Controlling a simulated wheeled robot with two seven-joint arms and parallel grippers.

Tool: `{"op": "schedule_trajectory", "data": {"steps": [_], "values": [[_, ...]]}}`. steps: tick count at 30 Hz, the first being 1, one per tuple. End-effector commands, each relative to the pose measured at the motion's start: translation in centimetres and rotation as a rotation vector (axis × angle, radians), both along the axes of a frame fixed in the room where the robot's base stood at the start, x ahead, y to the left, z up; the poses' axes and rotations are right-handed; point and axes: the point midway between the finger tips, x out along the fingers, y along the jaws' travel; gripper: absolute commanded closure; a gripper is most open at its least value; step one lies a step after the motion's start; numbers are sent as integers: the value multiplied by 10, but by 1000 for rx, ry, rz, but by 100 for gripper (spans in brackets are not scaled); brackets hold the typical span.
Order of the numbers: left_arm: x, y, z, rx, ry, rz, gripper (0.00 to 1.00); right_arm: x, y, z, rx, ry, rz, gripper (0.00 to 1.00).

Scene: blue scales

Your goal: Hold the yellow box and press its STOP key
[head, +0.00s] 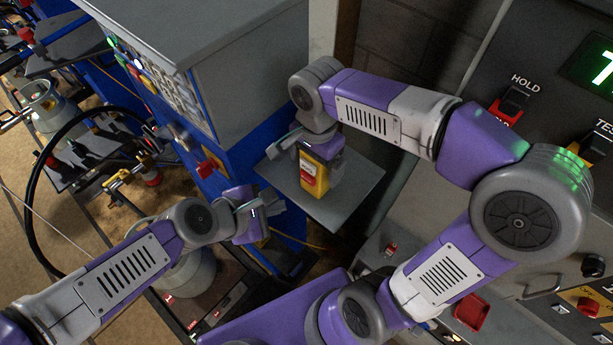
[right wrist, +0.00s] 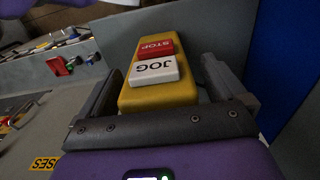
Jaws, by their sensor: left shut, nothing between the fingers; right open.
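The yellow box (head: 322,179) stands on a flat grey plate (head: 347,207) in the middle of the head view. In the right wrist view the box (right wrist: 128,99) has a red STOP key (right wrist: 155,48) and a white JOG key (right wrist: 155,70) on its face. My right gripper (head: 308,150) is at the box's upper end. Its open fingers stand either side of the box in the right wrist view (right wrist: 162,75), with a gap visible at the right finger. My left gripper (head: 262,212) is shut and empty, left of and below the box, apart from it.
A grey and blue machine cabinet (head: 220,60) stands close behind and left of the plate. A control panel with HOLD (head: 510,103) and other switches is on the right. A bench with a black hose (head: 42,165) and fittings lies at the left.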

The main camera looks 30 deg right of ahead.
Motion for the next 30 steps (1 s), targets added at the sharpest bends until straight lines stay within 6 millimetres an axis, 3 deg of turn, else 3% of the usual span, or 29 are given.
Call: {"op": "schedule_trajectory", "data": {"steps": [8,21,30], "values": [[0,0,0,0,0,0,100,1,0,8,1,-2,0,2],[0,0,0,0,0,0,100,1,0,93,2,-4,0,2],[0,0,0,0,0,0,100,0,0,120,0,-1,1,2]]}}
